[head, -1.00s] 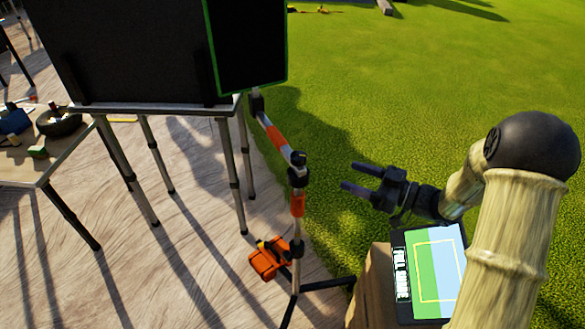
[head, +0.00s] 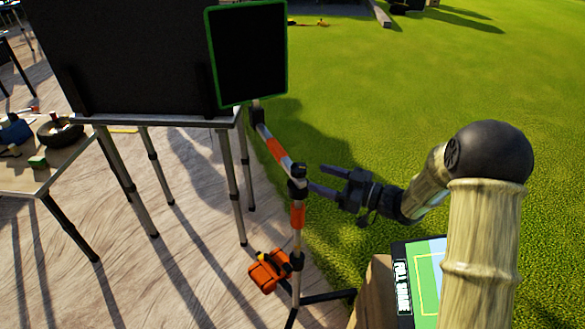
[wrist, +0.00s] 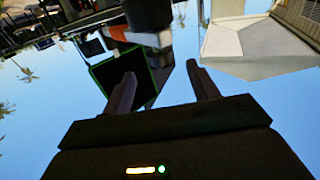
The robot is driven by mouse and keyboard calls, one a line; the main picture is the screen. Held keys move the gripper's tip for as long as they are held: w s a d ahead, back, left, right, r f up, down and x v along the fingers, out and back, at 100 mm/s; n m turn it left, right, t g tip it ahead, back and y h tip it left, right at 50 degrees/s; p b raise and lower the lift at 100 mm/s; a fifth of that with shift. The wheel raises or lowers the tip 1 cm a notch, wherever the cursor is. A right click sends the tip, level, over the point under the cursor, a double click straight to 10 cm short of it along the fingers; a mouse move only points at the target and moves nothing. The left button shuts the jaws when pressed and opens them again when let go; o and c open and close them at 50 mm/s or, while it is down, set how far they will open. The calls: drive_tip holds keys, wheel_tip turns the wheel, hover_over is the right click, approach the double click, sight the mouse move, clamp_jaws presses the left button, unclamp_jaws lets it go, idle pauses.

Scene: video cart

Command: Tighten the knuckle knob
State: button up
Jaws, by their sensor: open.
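The knuckle (head: 297,178) is a black joint with a pale collar on the orange-and-white striped stand arm (head: 276,151), where the arm bends above the upright pole. The knob itself is too small to tell apart from the joint. My gripper (head: 316,178) is open, its two fingers pointing left, their tips just right of the knuckle. I cannot tell whether they touch it. In the wrist view, my gripper (wrist: 161,69) has empty space between its fingers. A dark rounded part with a pale ring (wrist: 150,38), likely the knuckle, lies beyond the tips.
A green-edged black panel (head: 248,55) is at the top of the stand arm. An orange pouch (head: 269,272) hangs low by the pole. A cart with a large dark screen (head: 130,50) stands left. Open grass (head: 450,90) lies behind and right.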

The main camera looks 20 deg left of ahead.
sight(292, 168)
drive_tip(key=a, duration=0.3)
drive_tip(key=w+a, duration=0.1)
drive_tip(key=a, duration=0.5)
drive_tip(key=shift+w, duration=0.25)
drive_tip(key=c, duration=1)
